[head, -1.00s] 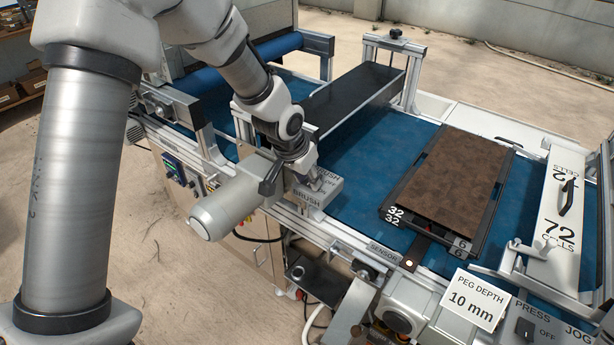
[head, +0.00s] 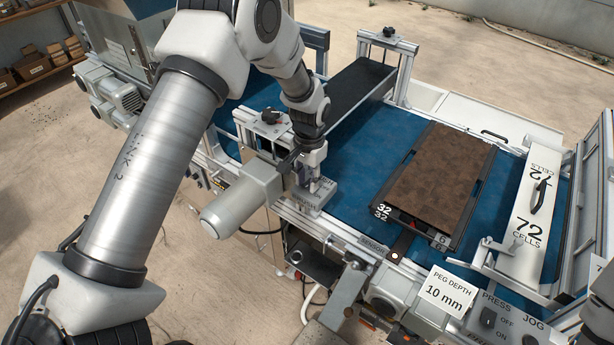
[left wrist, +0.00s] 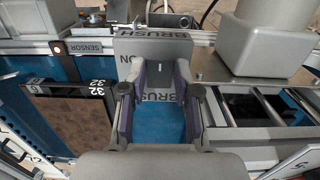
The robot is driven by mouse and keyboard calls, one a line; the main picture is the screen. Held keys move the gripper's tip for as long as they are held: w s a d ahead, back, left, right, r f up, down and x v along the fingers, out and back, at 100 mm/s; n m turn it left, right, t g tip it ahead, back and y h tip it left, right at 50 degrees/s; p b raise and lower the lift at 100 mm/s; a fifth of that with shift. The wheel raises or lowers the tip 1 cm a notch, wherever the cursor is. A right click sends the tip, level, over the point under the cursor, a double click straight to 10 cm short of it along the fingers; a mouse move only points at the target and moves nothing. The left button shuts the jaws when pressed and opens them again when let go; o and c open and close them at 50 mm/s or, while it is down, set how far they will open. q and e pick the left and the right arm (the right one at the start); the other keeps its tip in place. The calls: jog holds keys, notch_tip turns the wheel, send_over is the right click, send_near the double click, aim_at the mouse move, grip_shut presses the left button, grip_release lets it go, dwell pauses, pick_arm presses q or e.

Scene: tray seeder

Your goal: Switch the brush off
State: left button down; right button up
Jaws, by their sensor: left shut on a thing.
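The brush switch box (head: 316,196) is a small grey block marked BRUSH on the machine's near rail. It also shows in the left wrist view (left wrist: 153,47), with ON partly readable at its left edge. My left gripper (head: 313,183) is down at the top of this box. In the left wrist view its two fingers (left wrist: 160,76) stand on either side of the switch area. The gripper is shut on the brush switch, whose lever is mostly hidden by the fingers, so its position cannot be told. My right gripper is not in view.
A grey motor cylinder (head: 240,200) sits just left of the box. A soil-filled tray (head: 378,211) lies on the blue belt (head: 345,200) to the right. The sensor (head: 396,255), peg depth sign (head: 446,291) and press switch (head: 488,317) line the near side.

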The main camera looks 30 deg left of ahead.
aim_at(308, 185)
pick_arm(q)
jog(key=c, duration=0.8)
grip_release()
jog(key=shift+r, duration=0.1)
jog(key=shift+c, duration=0.2)
notch_tip(308, 185, up, 12)
jog(key=shift+w, duration=0.3)
